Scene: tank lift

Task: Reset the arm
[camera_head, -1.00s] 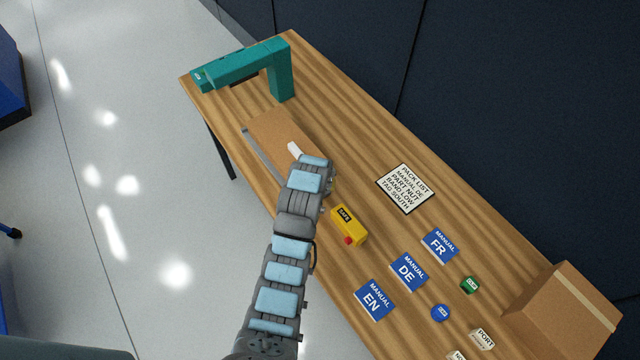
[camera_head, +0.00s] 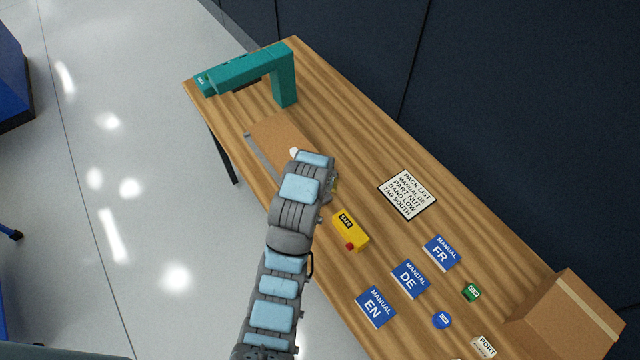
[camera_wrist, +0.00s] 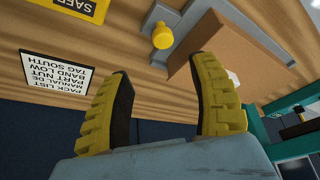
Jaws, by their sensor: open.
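My gripper (camera_wrist: 163,66) is open in the wrist view, with two yellow, black-padded fingers spread apart and nothing between them. In the head view my arm hides most of the gripper; it is over the table's left side. A brown block (camera_head: 281,136) lies beyond it beside a grey metal strip (camera_head: 262,158). The brown block also shows in the wrist view (camera_wrist: 215,38), past the right finger. A small white piece (camera_head: 294,152) on it is partly covered by my arm. A yellow knob (camera_wrist: 162,36) is beyond the fingertips.
A teal arch (camera_head: 284,78) stands at the table's far end. A yellow SAFE box (camera_head: 351,229) is right of my arm. A pack list (camera_head: 407,194), blue manuals (camera_head: 410,279), small parts and a cardboard box (camera_head: 570,315) lie further right. Bare wood separates them.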

